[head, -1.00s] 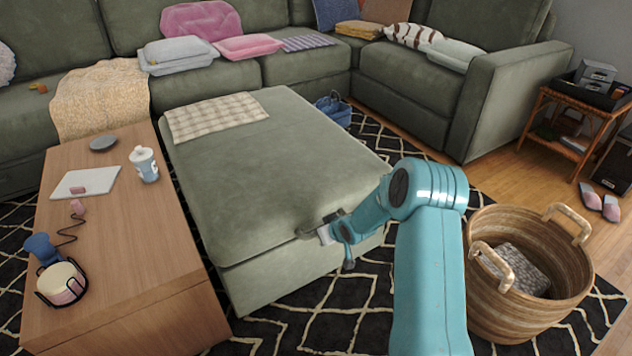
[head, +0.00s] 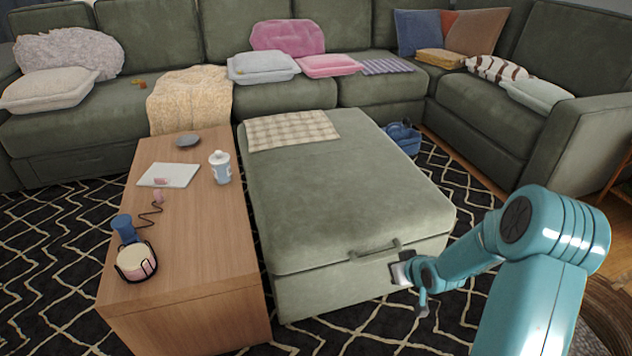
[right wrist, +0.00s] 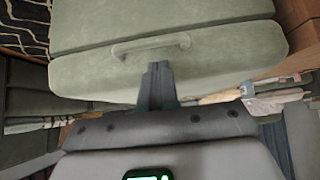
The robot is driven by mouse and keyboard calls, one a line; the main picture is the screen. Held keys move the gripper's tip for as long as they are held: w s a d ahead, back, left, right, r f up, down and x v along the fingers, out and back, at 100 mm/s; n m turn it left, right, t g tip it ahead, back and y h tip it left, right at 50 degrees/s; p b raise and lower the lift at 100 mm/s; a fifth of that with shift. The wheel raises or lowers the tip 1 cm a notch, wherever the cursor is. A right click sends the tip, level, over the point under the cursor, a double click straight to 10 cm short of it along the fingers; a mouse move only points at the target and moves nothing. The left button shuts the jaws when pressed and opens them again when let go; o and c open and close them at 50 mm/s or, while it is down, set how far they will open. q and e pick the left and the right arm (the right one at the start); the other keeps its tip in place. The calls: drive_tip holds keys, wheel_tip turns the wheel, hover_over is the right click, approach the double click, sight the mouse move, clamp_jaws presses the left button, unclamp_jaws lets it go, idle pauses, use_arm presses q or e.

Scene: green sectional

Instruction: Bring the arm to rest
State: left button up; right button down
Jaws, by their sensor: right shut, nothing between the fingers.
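My right arm (head: 540,260) reaches in from the lower right of the head view. Its gripper (head: 402,272) is in front of the green ottoman (head: 345,200), to the right of and a little below the ottoman's handle (head: 375,250). In the right wrist view the gripper (right wrist: 158,68) is shut with nothing in it, and the handle (right wrist: 150,44) shows just beyond the fingertips. I cannot tell how far apart they are. The ottoman's lid looks closed in the head view. My left gripper is not in view.
The green sectional (head: 290,100) runs behind. A wicker basket (head: 612,305) is partly visible at the right edge. A checked cloth (head: 292,130) lies on the ottoman.

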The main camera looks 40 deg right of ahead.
drive_tip(key=w+a+f+n+g+y, duration=0.1)
drive_tip(key=w+a+f+n+y, duration=0.2)
drive_tip(key=a, duration=1)
drive_tip(key=a+f+g+y, duration=0.15)
drive_tip(key=a+f, duration=0.35)
drive_tip(key=a, duration=0.7)
drive_tip(key=s+a+f+m+g+y, duration=0.1)
drive_tip(key=s+a+f+g, duration=0.15)
drive_tip(key=s+a, duration=0.5)
drive_tip(key=s+a+f+g+y, duration=0.1)
drive_tip(key=s+a+f+g, duration=0.15)
drive_tip(key=s+a, duration=0.45)
wheel_tip(320, 180, up, 28)
drive_tip(key=s+d+p, duration=0.1)
drive_tip(key=p, duration=2.8)
drive_tip(key=shift+s+d+r+m, duration=0.15)
drive_tip(key=shift+d+r+m, duration=0.1)
drive_tip(key=shift+d+m, duration=0.05)
